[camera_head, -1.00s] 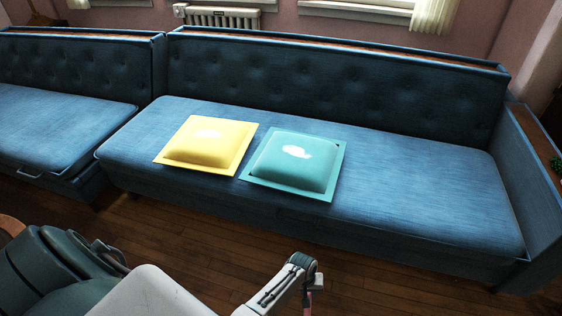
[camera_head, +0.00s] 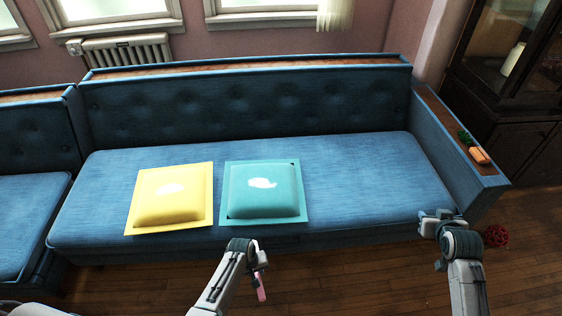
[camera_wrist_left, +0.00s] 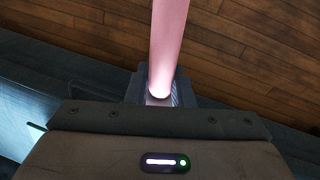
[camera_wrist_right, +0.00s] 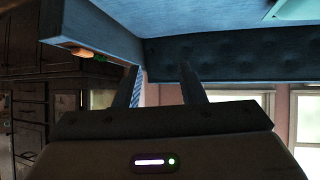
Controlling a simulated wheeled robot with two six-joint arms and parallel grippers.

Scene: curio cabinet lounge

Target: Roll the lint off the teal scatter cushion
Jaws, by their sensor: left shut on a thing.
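The teal scatter cushion (camera_head: 285,205) lies flat on the blue sofa seat, with a white lint patch (camera_head: 262,183) on its top. Part of the cushion shows at the upper right of the right wrist view (camera_wrist_right: 297,8). My left gripper (camera_head: 258,258) is in front of the sofa, below and apart from the cushion. It is shut on a pink handle (camera_head: 261,290), which also fills the middle top of the left wrist view (camera_wrist_left: 169,45). The tool's other end is not visible. My right gripper (camera_wrist_right: 162,85) is open and empty, near the sofa's right front corner.
The sofa seat (camera_head: 355,180) is clear to the right. An orange object (camera_head: 480,156) and greenery sit on the right armrest. A red ball-like object (camera_head: 495,236) is on the floor.

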